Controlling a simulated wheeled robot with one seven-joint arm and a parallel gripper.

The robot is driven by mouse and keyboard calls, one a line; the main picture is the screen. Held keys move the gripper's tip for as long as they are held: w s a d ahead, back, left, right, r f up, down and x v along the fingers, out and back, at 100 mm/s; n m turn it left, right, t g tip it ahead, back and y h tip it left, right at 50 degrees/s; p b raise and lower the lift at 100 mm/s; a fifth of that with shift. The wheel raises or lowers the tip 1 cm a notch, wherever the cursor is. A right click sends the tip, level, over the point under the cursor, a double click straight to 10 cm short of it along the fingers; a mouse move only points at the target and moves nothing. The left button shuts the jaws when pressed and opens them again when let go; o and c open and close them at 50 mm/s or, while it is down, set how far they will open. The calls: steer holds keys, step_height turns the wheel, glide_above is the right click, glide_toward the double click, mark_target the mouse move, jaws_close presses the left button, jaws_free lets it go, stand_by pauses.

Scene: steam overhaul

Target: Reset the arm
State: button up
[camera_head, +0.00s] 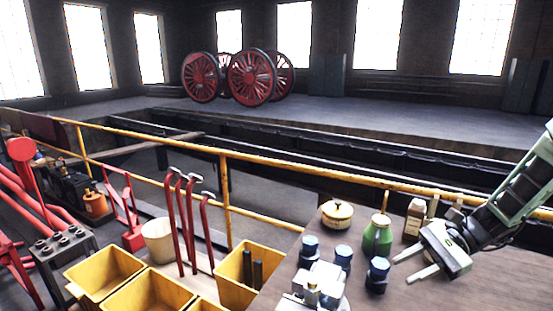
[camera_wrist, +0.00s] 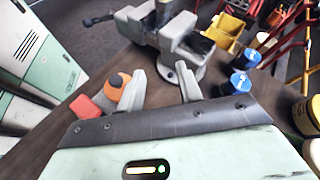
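My gripper (camera_head: 405,269) is at the right of the head view, low over the brown workbench (camera_head: 447,293). Its two fingers are spread and point left, towards the blue-capped jars. In the wrist view my gripper (camera_wrist: 162,84) shows as two grey fingers with a clear gap and nothing between them. My arm reaches in from the right edge of the head view.
A grey vise (camera_wrist: 170,35) stands beyond the fingers. Blue-capped jars (camera_head: 378,268), a green bottle (camera_head: 378,236), a cream pot (camera_head: 337,213) and a brown bottle (camera_head: 414,219) stand near the gripper. Yellow bins (camera_head: 105,270) and a yellow railing (camera_head: 270,161) lie beyond the bench.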

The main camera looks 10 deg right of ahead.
steer(key=s+a+r+n+h+b, duration=0.1)
steer(key=s+a+n+h+b, duration=0.5)
steer(key=s+a+n+h, duration=0.6)
steer(key=s+a+n, duration=0.7)
steer(key=a+n, duration=0.3)
steer(key=n, duration=0.1)
steer(key=shift+s+a+r, duration=0.15)
steer(key=shift+s+a, duration=0.1)
steer(key=shift+s, duration=0.15)
